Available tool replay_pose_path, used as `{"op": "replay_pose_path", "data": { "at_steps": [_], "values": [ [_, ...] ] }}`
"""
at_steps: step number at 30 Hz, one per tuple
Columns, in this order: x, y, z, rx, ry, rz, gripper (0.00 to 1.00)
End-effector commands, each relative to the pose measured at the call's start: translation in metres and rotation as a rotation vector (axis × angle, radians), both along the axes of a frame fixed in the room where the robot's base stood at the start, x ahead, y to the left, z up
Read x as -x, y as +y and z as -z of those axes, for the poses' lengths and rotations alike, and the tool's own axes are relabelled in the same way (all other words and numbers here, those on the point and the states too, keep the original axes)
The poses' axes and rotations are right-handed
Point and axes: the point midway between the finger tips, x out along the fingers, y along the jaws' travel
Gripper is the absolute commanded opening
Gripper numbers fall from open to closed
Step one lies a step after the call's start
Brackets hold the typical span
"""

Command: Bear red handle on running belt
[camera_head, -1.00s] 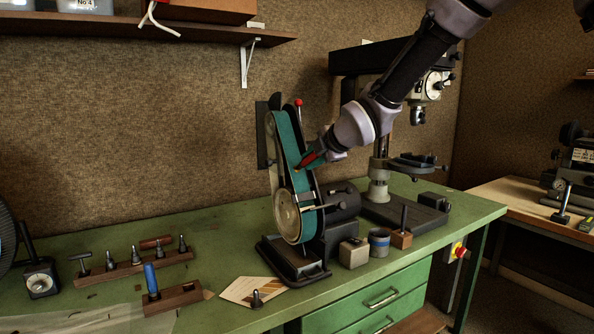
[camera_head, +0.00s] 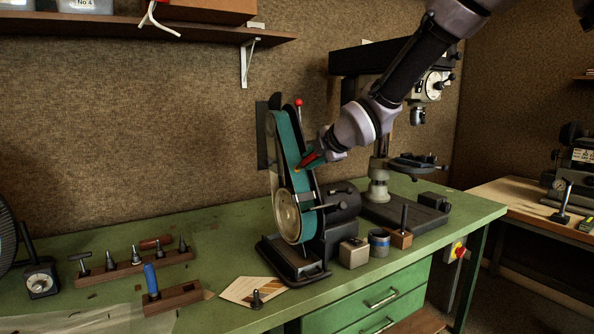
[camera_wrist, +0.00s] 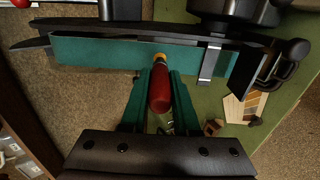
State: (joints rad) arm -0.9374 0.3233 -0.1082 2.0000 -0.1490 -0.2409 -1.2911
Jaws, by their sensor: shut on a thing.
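The belt sander stands on the green bench with its green belt (camera_head: 288,142) running steeply upward; the belt also shows across the wrist view (camera_wrist: 95,52). My gripper (camera_head: 314,159) is at the belt's right side, about midway up. In the wrist view my gripper (camera_wrist: 160,88) is shut on the red handle (camera_wrist: 159,92), which lies between its two green fingers. The handle's yellowish end points at the belt and appears to meet it; exact contact is hard to tell. The red handle also shows at the belt in the head view (camera_head: 309,160).
A drill press (camera_head: 378,180) stands right behind my arm. A small metal box (camera_head: 354,253), a blue-banded tin (camera_head: 379,242) and a wooden block (camera_head: 401,238) sit right of the sander base. Wooden racks with tools (camera_head: 172,298) lie at left. The bench's front middle holds a card (camera_head: 238,290).

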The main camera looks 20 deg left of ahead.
Motion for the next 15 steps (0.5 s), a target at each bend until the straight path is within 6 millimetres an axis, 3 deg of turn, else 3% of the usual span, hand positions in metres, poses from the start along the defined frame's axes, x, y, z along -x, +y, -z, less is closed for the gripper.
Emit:
{"op": "replay_pose_path", "data": {
  "at_steps": [15],
  "values": [
    [0.0042,-0.0046,-0.0051,-0.002,-0.001,0.000,0.00]
  ]
}}
